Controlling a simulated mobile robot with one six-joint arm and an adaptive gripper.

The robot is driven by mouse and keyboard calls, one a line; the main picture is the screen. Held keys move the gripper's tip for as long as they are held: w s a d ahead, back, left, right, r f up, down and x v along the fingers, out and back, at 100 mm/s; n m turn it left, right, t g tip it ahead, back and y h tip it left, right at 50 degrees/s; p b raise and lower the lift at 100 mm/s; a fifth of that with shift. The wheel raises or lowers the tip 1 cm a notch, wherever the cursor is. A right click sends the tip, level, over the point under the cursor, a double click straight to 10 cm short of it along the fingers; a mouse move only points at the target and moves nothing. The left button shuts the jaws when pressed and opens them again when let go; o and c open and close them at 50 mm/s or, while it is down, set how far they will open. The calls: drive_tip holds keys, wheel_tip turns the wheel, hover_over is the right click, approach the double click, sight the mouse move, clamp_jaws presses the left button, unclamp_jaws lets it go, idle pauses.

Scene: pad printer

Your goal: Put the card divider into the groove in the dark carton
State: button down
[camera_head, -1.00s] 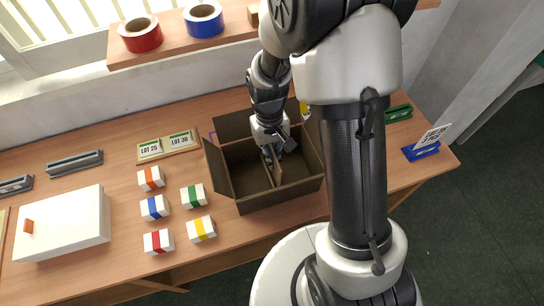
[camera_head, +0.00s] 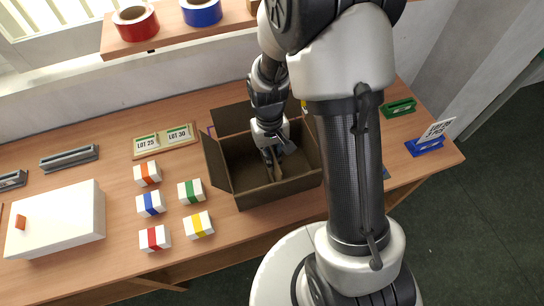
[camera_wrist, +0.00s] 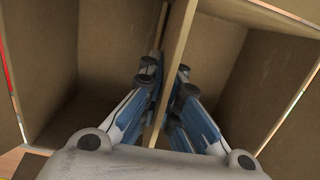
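The dark carton (camera_head: 228,172) stands open on the table with its flaps spread. The card divider (camera_head: 278,172) is inside it, a thin brown upright sheet. In the wrist view the divider (camera_wrist: 178,40) runs between my fingers toward the far wall of the carton (camera_wrist: 40,75). My gripper (camera_head: 271,154) reaches down into the carton. In the wrist view my gripper (camera_wrist: 166,78) has a finger on each side of the divider and looks closed on it. A narrow upright strip (camera_wrist: 160,25) shows on the far wall just left of the divider. The divider's bottom edge is hidden, so its seating cannot be told.
Several small striped boxes (camera_head: 192,192) and a white lidded box (camera_head: 58,222) lie left of the carton. A lot-card board (camera_head: 163,141) lies behind them. A shelf with tape rolls (camera_head: 136,26) hangs above. Green (camera_head: 398,107) and blue (camera_head: 424,146) holders stand at the right.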

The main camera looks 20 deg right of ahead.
drive_tip(key=shift+f, duration=0.15)
drive_tip(key=shift+f+b, duration=1.3)
drive_tip(key=shift+f, duration=0.35)
drive_tip(key=c, duration=1.7)
unclamp_jaws()
drive_tip(key=shift+r, duration=0.15)
drive_tip(key=shift+r+p, duration=2.55)
drive_tip(key=shift+r, duration=0.4)
